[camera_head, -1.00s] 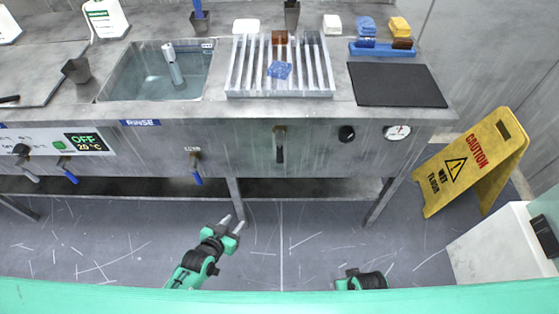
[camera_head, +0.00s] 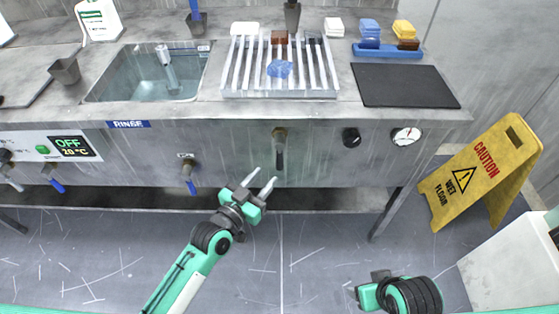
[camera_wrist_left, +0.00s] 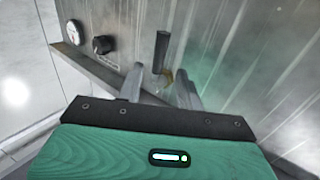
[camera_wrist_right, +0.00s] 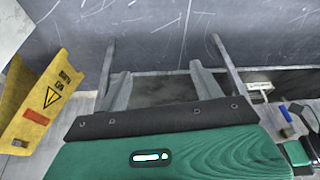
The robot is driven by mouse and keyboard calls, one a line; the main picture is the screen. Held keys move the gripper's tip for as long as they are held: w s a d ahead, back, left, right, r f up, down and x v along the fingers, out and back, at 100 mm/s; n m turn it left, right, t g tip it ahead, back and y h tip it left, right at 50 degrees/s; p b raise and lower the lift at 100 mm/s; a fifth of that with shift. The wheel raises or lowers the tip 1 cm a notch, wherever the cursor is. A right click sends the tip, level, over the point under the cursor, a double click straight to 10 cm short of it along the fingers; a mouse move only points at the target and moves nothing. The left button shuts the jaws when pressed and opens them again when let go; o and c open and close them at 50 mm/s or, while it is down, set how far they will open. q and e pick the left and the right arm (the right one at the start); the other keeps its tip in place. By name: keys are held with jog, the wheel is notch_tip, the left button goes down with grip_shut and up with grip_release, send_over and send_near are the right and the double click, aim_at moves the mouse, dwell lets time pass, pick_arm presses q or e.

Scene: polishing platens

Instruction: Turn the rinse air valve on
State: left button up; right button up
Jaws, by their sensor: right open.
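A valve with a dark lever hanging straight down (camera_head: 279,152) sits on the counter's front panel, below the slatted rack. It also shows in the left wrist view (camera_wrist_left: 161,52), beyond and roughly between my fingers. Another valve with a blue-tipped lever (camera_head: 188,174) hangs to its left, under a small label too small to read. My left gripper (camera_head: 261,184) is open and empty, just below and left of the dark lever; contact does not show. My right gripper (camera_head: 369,290) is low at the right, away from the panel; its open, empty fingers show in the right wrist view (camera_wrist_right: 162,88).
A RINSE label (camera_head: 128,124) is under the sink (camera_head: 150,92). A black knob (camera_head: 351,137) and a gauge (camera_head: 406,136) are right of the dark lever. A yellow wet-floor sign (camera_head: 478,172) stands at the right. The floor before the panel is mostly clear.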

aim_at(278, 163)
pick_arm(q)
jog(key=x, duration=0.8)
jog(key=shift+w+d+b, duration=0.1)
jog(key=shift+b, duration=0.2)
grip_shut()
